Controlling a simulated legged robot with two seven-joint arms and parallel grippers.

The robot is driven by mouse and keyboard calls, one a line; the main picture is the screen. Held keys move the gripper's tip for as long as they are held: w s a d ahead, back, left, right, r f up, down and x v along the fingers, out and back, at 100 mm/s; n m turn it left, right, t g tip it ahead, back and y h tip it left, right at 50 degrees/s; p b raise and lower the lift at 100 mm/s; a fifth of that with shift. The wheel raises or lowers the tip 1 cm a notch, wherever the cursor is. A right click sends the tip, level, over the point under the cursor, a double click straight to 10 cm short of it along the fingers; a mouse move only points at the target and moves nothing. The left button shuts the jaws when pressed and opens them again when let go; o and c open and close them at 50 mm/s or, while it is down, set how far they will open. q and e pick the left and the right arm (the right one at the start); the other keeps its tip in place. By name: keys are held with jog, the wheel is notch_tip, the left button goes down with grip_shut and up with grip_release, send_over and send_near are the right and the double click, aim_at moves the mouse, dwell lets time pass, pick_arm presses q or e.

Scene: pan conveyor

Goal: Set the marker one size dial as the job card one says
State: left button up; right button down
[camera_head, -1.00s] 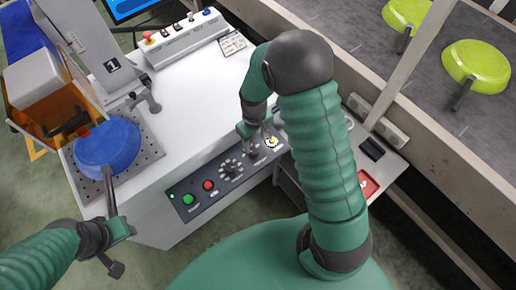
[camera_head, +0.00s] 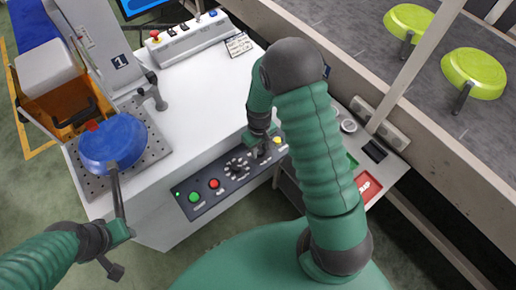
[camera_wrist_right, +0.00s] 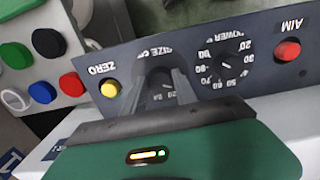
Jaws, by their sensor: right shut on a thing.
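My right gripper (camera_head: 260,148) is at the size dial on the marker's dark control panel (camera_head: 183,203). In the right wrist view its fingers (camera_wrist_right: 162,88) are shut on the size dial (camera_wrist_right: 160,84), under the upside-down "SIZE CM" label. The fingers hide most of the dial, so its setting is not readable. A small printed card (camera_head: 238,44), perhaps the job card, lies on the white machine top; its text is too small to read. My left gripper (camera_head: 118,245) is beside the handle end of the blue pan (camera_head: 113,142); its jaw state is unclear.
The power dial (camera_wrist_right: 223,66) and red aim button (camera_wrist_right: 288,50) are on one side of the size dial. The yellow zero button (camera_wrist_right: 109,88) is close on the other. Green pans (camera_head: 474,73) stand on the conveyor at right.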

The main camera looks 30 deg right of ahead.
jog(key=shift+d, duration=0.2)
jog(key=shift+w+a+r+m+p, duration=0.1)
jog(key=shift+a+r+m+p, duration=0.15)
jog(key=shift+m+p, duration=0.4)
jog(key=m+p, duration=0.1)
jog(key=m, duration=0.2)
jog(key=shift+d+m+p, duration=0.15)
jog(key=shift+m+p, duration=0.1)
jog(key=shift+p, duration=0.05)
jog(key=m+p, duration=0.1)
jog(key=m, duration=0.1)
jog(key=shift+m, duration=0.4)
jog(key=m+p, duration=0.2)
jog(key=m, duration=0.2)
pick_arm(q)
jog(key=w+p+v, duration=0.1)
jog(key=v, duration=0.6)
jog(key=shift+w+d+r+p, duration=0.2)
jog(key=shift+d+r+p, duration=0.15)
jog(key=shift+r, duration=0.25)
pick_arm(e)
jog(key=shift+w+f+m, duration=0.1)
jog(key=shift+m, duration=1.9)
jog(key=c, duration=1)
grip_release()
jog(key=shift+f, duration=0.1)
